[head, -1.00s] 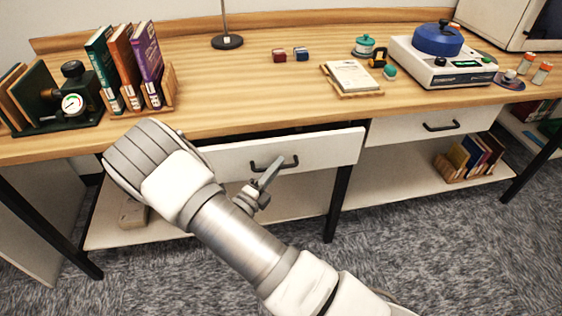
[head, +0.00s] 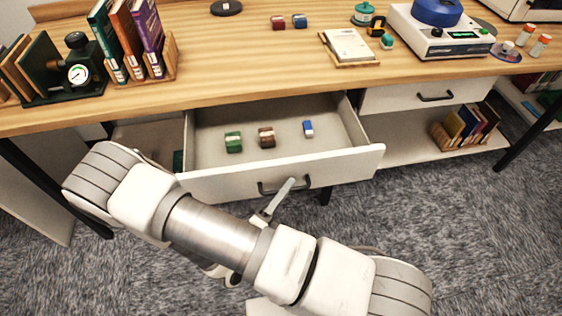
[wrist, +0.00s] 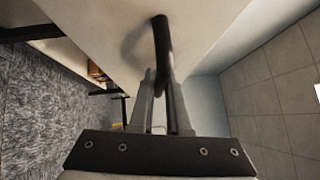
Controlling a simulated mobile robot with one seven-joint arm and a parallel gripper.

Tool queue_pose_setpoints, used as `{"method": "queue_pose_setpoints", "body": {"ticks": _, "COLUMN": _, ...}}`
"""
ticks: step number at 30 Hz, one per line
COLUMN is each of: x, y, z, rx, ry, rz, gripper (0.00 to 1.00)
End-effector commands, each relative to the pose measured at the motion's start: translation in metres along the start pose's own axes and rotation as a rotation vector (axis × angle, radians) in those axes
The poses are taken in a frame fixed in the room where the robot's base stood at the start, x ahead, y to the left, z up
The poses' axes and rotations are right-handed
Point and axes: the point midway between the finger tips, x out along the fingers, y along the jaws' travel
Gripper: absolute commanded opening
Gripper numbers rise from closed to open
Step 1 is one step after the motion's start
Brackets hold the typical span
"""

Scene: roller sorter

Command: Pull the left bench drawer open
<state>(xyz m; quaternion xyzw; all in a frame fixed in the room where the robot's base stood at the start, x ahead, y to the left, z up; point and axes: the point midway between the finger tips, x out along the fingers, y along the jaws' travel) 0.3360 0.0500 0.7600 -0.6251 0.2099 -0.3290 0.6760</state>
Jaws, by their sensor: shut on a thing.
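The left bench drawer (head: 340,161) is pulled well out in the head view. A green block (head: 233,142), a brown block (head: 267,138) and a blue block (head: 308,129) lie inside it. My gripper (head: 279,201) is at the drawer's black handle (head: 266,188), in front of the drawer face. In the wrist view my gripper (wrist: 162,88) has its fingers closed on the handle (wrist: 161,42). My arm hides part of the shelf and the left end of the drawer front.
The right drawer (head: 410,96) is shut. Books (head: 468,128) stand on the shelf below it. On the bench top are a book rack (head: 172,68), a notepad (head: 349,45) and a white device (head: 440,55). Carpeted floor lies clear in front.

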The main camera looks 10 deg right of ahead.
Motion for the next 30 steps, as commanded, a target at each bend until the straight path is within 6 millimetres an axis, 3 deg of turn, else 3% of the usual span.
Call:
{"method": "queue_pose_setpoints", "body": {"ticks": 6, "x": -0.030, "y": -0.008, "z": -0.028, "rx": 0.000, "ry": -0.007, "rz": 0.000, "gripper": 0.00}}
{"method": "queue_pose_setpoints", "body": {"ticks": 12, "x": -0.046, "y": -0.012, "z": -0.043, "rx": 0.001, "ry": -0.005, "rz": 0.000, "gripper": 0.00}}
{"method": "queue_pose_setpoints", "body": {"ticks": 28, "x": -0.052, "y": -0.013, "z": -0.049, "rx": 0.004, "ry": -0.003, "rz": -0.001, "gripper": 0.00}}
{"method": "queue_pose_setpoints", "body": {"ticks": 29, "x": -0.052, "y": -0.013, "z": -0.049, "rx": 0.004, "ry": -0.003, "rz": -0.001, "gripper": 0.17}}
{"method": "queue_pose_setpoints", "body": {"ticks": 30, "x": -0.052, "y": -0.013, "z": -0.049, "rx": 0.004, "ry": -0.002, "rz": 0.000, "gripper": 0.24}}
